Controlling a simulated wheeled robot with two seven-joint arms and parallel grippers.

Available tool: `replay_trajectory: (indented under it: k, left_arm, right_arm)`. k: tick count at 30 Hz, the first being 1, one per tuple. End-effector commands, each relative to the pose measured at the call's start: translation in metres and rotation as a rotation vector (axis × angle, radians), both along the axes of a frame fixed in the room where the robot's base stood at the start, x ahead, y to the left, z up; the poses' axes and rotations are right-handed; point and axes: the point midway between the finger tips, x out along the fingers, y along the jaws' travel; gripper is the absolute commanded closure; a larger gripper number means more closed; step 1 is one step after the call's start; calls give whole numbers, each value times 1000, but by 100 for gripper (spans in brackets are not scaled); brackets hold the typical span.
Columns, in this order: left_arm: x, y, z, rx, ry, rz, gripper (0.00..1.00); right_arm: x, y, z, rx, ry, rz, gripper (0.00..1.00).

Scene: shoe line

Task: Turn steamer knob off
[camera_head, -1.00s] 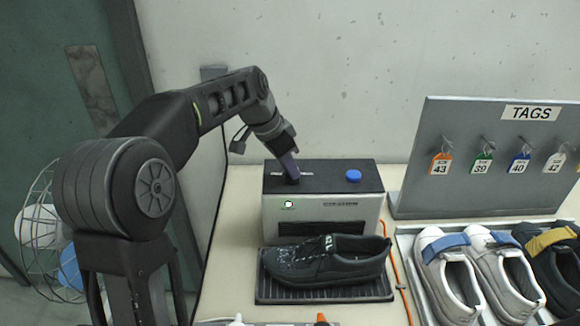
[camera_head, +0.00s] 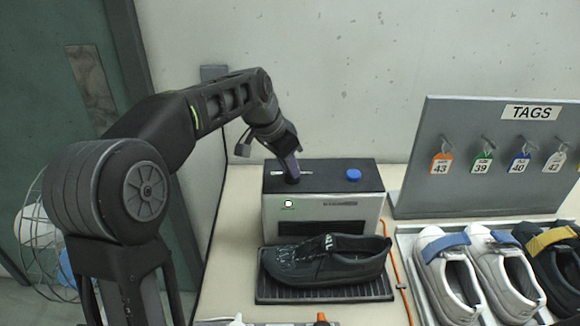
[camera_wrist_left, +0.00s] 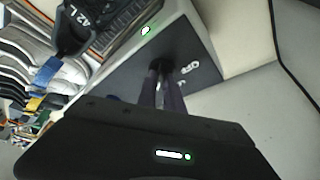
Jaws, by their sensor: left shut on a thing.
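The steamer (camera_head: 330,205) is a silver box with a black top, standing on the table; a small green light (camera_head: 288,204) glows on its front. My left gripper (camera_head: 291,178) points down at the left part of the top and is shut on the knob, which its fingers hide in the head view. In the left wrist view, the dark knob (camera_wrist_left: 161,62) shows partly between the fingertips, near white markings on the top. A separate blue button (camera_head: 353,175) sits on the right of the top. My right gripper is not in view.
A black shoe (camera_head: 325,262) lies on a ribbed dark tray (camera_head: 330,295) right in front of the steamer. An orange cable (camera_head: 398,265) runs to its right. A tags board (camera_head: 455,190) and several shoes stand further right.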

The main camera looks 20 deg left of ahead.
Motion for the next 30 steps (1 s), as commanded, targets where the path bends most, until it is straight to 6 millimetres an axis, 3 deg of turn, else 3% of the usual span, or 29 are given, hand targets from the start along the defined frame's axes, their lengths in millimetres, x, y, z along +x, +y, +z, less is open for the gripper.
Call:
replay_trajectory:
  k: [30]
  left_arm:
    - [1,-6,-1,3,-1,912,100]
  right_arm:
    - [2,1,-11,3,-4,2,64]
